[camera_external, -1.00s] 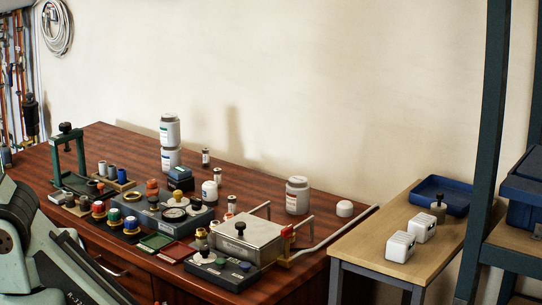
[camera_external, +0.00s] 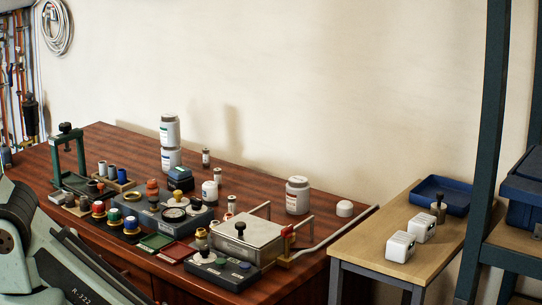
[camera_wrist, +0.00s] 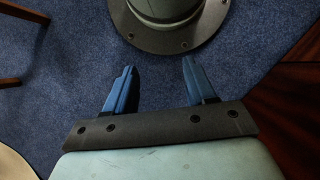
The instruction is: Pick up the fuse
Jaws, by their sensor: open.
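Several small white cylinders with dark ends stand upright on the wooden workbench and look like fuses. One is at the back (camera_external: 205,157), one is beside a white jar (camera_external: 217,174), and one is behind the metal box (camera_external: 231,204). I cannot tell which one the task means. My gripper (camera_wrist: 159,70) shows in the wrist view with its two blue fingers wide apart and nothing between them. It is over the blue carpet, and no fuse shows in that view. The external view shows only part of my arm at lower left, not the gripper.
The workbench (camera_external: 110,140) is crowded along its front with knobs, trays and a metal box with a black knob (camera_external: 240,232). White jars (camera_external: 297,195) stand farther back. A side table (camera_external: 375,225) holds white blocks and a blue tray (camera_external: 440,196). The bench's back left is clear.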

